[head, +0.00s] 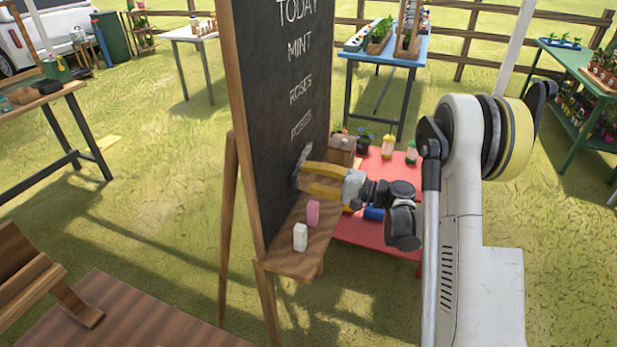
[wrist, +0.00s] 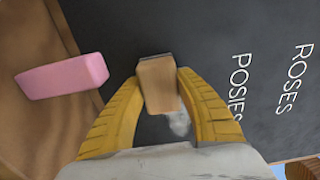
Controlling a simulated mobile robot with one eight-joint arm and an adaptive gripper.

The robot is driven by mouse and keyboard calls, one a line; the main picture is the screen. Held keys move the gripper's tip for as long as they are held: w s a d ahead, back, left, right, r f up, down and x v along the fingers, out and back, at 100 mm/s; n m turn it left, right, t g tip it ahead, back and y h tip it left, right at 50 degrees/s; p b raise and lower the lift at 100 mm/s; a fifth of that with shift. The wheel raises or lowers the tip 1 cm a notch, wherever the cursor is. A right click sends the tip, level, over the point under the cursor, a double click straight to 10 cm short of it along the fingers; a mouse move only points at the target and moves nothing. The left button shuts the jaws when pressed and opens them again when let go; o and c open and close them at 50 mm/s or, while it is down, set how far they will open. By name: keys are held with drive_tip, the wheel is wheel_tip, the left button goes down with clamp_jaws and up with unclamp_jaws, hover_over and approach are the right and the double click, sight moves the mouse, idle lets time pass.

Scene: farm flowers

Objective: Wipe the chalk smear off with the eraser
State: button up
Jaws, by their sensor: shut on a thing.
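The black chalkboard (head: 270,120) stands on a wooden easel and carries chalk words. In the wrist view the board (wrist: 210,40) shows a whitish chalk smear (wrist: 180,122), partly hidden by the eraser and a finger. My gripper (head: 298,180), with yellow fingers, is shut on the eraser (wrist: 157,85), a tan wooden block with a dark edge. The eraser is at the board's face, beside the smear and overlapping it in the picture. I cannot tell whether it touches the board. In the head view the fingers largely hide the eraser.
A pink block (head: 313,213) and a white block (head: 300,237) stand on the wooden ledge (head: 285,262) below the board. A red table (head: 375,235) with small items stands behind my gripper. Open grass (head: 150,190) lies to the left.

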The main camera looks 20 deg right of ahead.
sight(313, 145)
drive_tip(key=shift+w+a, duration=0.15)
drive_tip(key=shift+a, duration=0.05)
drive_tip(key=shift+w, duration=0.1)
drive_tip(key=shift+w+d, duration=1.15)
drive_tip(key=shift+w, duration=0.1)
drive_tip(key=shift+w+d, duration=1)
drive_tip(key=shift+w, duration=0.5)
drive_tip(key=shift+w+d, duration=1)
drive_tip(key=shift+w, duration=0.45)
drive_tip(key=shift+w+d, duration=1)
drive_tip(key=shift+w, duration=0.5)
drive_tip(key=shift+s+a, duration=1.4)
drive_tip(key=shift+s, duration=0.55)
drive_tip(key=shift+s+a, duration=1.4)
drive_tip(key=shift+s, duration=0.5)
drive_tip(key=shift+s+a, duration=1.4)
drive_tip(key=shift+s, duration=0.55)
drive_tip(key=shift+d+r, duration=0.1)
drive_tip(key=shift+r, duration=0.3)
drive_tip(key=shift+w+d, duration=0.7)
drive_tip(key=shift+w, duration=0.3)
drive_tip(key=shift+w+d, duration=0.65)
drive_tip(key=shift+w, duration=0.4)
drive_tip(key=shift+w+d, duration=0.7)
drive_tip(key=shift+w, duration=0.3)
drive_tip(key=shift+w+d, duration=1.05)
drive_tip(key=shift+w, duration=0.3)
drive_tip(key=shift+w+d, duration=1.05)
drive_tip(key=shift+w, duration=0.3)
drive_tip(key=shift+w+a, duration=0.1)
